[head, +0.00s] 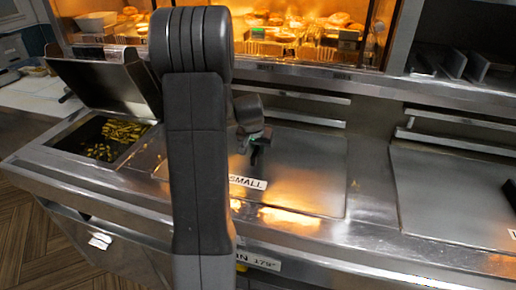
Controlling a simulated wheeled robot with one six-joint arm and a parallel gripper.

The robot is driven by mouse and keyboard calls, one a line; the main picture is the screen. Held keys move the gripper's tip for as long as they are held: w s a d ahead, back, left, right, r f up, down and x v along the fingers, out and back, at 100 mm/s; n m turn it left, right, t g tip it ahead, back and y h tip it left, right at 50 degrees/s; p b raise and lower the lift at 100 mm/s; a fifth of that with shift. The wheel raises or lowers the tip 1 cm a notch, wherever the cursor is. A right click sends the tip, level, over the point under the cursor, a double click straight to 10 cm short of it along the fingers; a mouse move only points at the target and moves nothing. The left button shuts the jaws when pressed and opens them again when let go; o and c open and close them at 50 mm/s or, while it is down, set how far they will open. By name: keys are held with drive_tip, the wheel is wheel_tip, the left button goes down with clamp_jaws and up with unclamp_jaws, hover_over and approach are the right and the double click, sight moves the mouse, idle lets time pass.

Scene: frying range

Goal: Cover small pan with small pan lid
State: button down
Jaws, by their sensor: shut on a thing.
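The small pan lid (310,175) is a flat steel plate with a white label reading SMALL near its front edge. It lies about level with the steel counter, in the middle of the head view. My gripper (255,154) is over the lid's left-middle part, pointing down and shut on it, seemingly at its handle. The grip point is small and dark, so the handle itself is hard to make out. No opening of the small pan shows; whatever is under the lid is hidden. My arm hides the lid's left part.
At left, an open well (70,143) holds green-yellow pieces, with a raised steel cover (105,82) behind it. Another flat lid (450,195) with a black handle lies at right. A lit food display (300,28) stands behind. Bare counter (370,215) separates the two lids.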

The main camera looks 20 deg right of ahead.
drive_tip(key=shift+s+f, duration=0.1)
drive_tip(key=shift+f, duration=0.15)
drive_tip(key=c, duration=1.3)
unclamp_jaws()
drive_tip(key=shift+o, duration=1.1)
drive_tip(key=shift+r+p, duration=2.1)
drive_tip(key=shift+r, duration=1.5)
